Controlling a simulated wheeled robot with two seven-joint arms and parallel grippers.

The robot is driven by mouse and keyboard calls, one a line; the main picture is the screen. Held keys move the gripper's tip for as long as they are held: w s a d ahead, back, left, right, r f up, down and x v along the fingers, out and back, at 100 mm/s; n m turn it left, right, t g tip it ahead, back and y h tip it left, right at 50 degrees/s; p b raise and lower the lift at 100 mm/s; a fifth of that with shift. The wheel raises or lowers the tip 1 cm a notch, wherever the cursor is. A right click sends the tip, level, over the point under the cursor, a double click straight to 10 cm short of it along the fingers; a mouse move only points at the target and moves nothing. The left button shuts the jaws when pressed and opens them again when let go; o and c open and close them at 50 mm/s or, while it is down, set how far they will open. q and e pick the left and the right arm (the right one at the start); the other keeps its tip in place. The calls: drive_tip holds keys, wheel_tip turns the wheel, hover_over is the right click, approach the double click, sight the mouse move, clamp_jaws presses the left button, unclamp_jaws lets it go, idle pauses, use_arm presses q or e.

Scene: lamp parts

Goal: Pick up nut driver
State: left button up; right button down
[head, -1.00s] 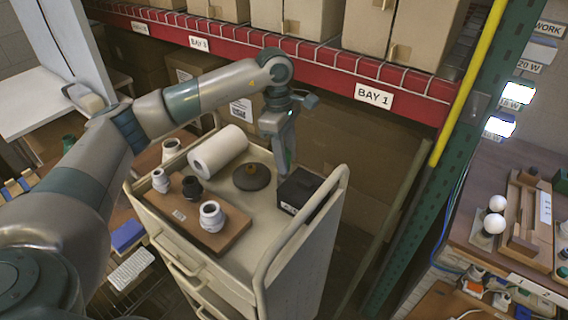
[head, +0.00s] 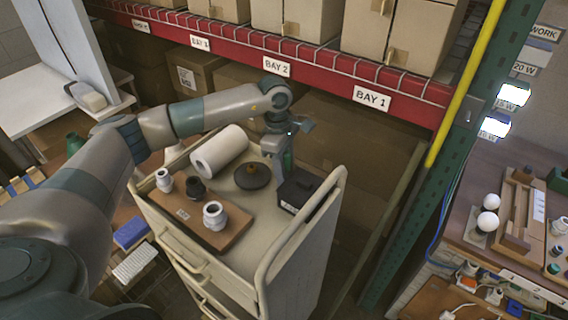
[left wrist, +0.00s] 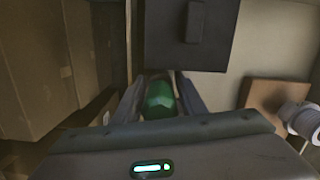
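A green object, which I take to be the nut driver's handle, shows in the left wrist view (left wrist: 160,98) between the two fingers of my left gripper (left wrist: 161,84). It nearly fills the space between them; whether the fingers press on it is not clear. In the head view my left gripper (head: 281,158) points down over the cart's back edge, behind the black box, with a bit of green (head: 288,159) beside its fingers. The lower part of the green object is hidden. My right gripper is not in view.
The cart top (head: 240,247) also holds a black box (head: 299,189) close to the gripper, a dark round base (head: 252,177), a white roll (head: 219,151) and a brown board (head: 212,226) with several fittings. A red shelf beam (head: 320,68) runs behind.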

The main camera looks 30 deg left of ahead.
sight(287, 151)
use_arm(q)
drive_tip(key=c, duration=0.8)
drive_tip(key=shift+r, duration=0.15)
drive_tip(key=shift+w+r+b, duration=0.1)
drive_tip(key=shift+r+b, duration=0.45)
drive_tip(key=shift+r, duration=0.1)
wheel_tip(287, 151, up, 8)
drive_tip(key=b, duration=0.3)
drive_tip(key=shift+f, duration=0.25)
drive_tip(key=shift+r, duration=0.5)
